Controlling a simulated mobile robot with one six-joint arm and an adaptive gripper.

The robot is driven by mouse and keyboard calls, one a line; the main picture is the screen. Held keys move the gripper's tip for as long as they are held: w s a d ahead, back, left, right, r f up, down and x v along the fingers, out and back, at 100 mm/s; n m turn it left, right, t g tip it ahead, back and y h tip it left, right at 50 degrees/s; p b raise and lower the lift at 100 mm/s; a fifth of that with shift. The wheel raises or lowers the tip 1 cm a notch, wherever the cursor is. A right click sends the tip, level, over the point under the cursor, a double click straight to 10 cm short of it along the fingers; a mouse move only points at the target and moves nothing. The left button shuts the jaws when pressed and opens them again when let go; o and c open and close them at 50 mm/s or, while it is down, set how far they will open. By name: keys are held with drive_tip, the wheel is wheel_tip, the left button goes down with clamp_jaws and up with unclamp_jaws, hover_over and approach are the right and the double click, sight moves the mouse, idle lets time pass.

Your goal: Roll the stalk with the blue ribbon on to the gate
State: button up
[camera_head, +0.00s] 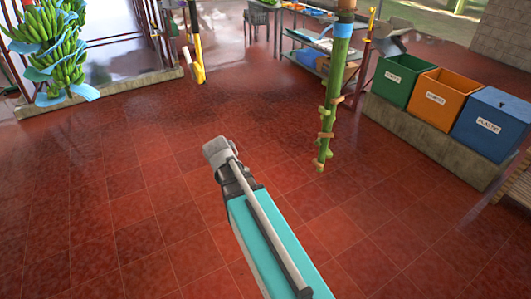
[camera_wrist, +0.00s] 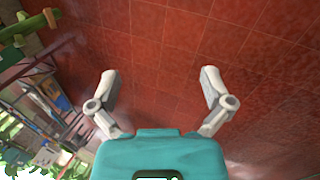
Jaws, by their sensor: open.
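A bare green stalk (camera_head: 328,105) with brown stubs hangs upright right of centre in the head view, with a blue band (camera_head: 343,30) near its top. Part of a green stalk with stubs also shows at the upper left of the wrist view (camera_wrist: 35,27). My gripper (camera_head: 217,150) is left of the stalk and apart from it in the head view. In the wrist view my gripper (camera_wrist: 160,82) is open, with nothing between its fingers. A red post with a yellow top (camera_head: 366,55) stands behind the stalk; I cannot tell whether it is the gate.
A green banana bunch (camera_head: 60,50) with blue sheets hangs at the left. A yellow hanging piece (camera_head: 197,62) is at the top. Green (camera_head: 394,82), orange (camera_head: 436,100) and blue (camera_head: 492,122) bins stand on a concrete ledge at the right. The red tiled floor between is clear.

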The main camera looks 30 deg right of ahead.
drive_tip(key=s+a+f+m+y+b, duration=0.1)
drive_tip(key=s+a+y, duration=0.1)
drive_tip(key=a, duration=0.3)
drive_tip(key=s+a+f+y, duration=0.2)
drive_tip(key=s+a, duration=0.2)
drive_tip(key=a, duration=0.2)
drive_tip(key=shift+s+a+f+m+b, duration=0.15)
drive_tip(key=shift+a+f+m+b, duration=0.05)
drive_tip(key=shift+m+b, duration=0.2)
